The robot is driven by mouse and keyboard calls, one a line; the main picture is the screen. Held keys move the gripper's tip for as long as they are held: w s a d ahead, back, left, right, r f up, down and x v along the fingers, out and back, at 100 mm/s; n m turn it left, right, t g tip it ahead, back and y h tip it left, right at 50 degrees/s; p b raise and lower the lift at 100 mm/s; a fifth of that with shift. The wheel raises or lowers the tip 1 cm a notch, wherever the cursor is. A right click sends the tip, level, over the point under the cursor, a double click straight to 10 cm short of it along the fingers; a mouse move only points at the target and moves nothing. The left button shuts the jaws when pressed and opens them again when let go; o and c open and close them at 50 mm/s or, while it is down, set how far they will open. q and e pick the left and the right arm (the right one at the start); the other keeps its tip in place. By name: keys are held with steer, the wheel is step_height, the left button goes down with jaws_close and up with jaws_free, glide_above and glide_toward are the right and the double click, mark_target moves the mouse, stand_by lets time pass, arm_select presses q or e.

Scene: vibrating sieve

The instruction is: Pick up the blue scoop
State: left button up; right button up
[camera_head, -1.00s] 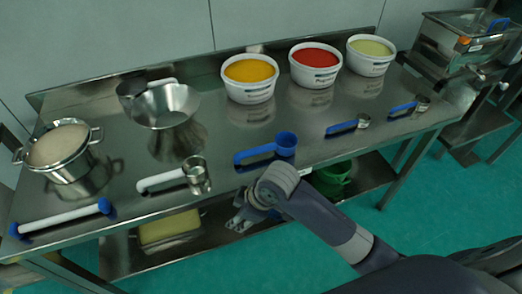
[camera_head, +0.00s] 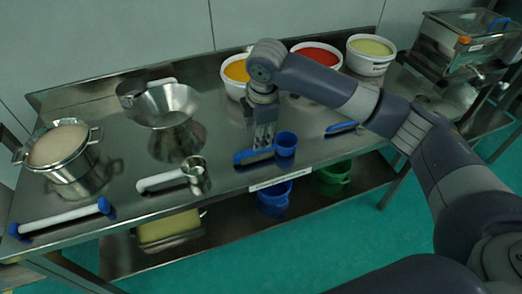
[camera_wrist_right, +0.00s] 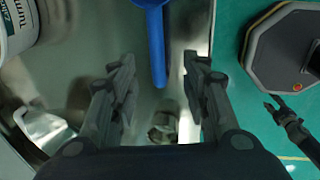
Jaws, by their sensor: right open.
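The blue scoop lies on the steel table near its front edge, its cup (camera_head: 286,146) to the right and its handle (camera_head: 252,157) to the left. My right gripper (camera_head: 263,147) points down at the handle, just left of the cup. In the right wrist view, the scoop's handle (camera_wrist_right: 157,50) runs between the two spread fingers of my right gripper (camera_wrist_right: 160,68), touching neither visibly. The cup is cut off at the top of that view. A dark gripper, apparently my left (camera_wrist_right: 275,108), shows small at the right of the wrist view; its opening is unclear.
A white-handled steel scoop (camera_head: 165,180) lies left of my right gripper, with a steel funnel (camera_head: 168,105) behind. Tubs of orange (camera_head: 236,72), red (camera_head: 316,54) and pale green powder (camera_head: 369,48) stand at the back. A blue-handled scoop (camera_head: 341,128) is partly hidden by my arm.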

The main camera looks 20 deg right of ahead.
mark_target(265, 150)
steer(key=f, duration=0.3)
steer(key=w+f, duration=0.1)
steer(key=f, duration=0.2)
steer(key=w+f+p, duration=0.1)
steer(key=f, duration=0.3)
steer(key=shift+w+d+f, duration=0.1)
steer(key=shift+w, duration=0.15)
jaws_close()
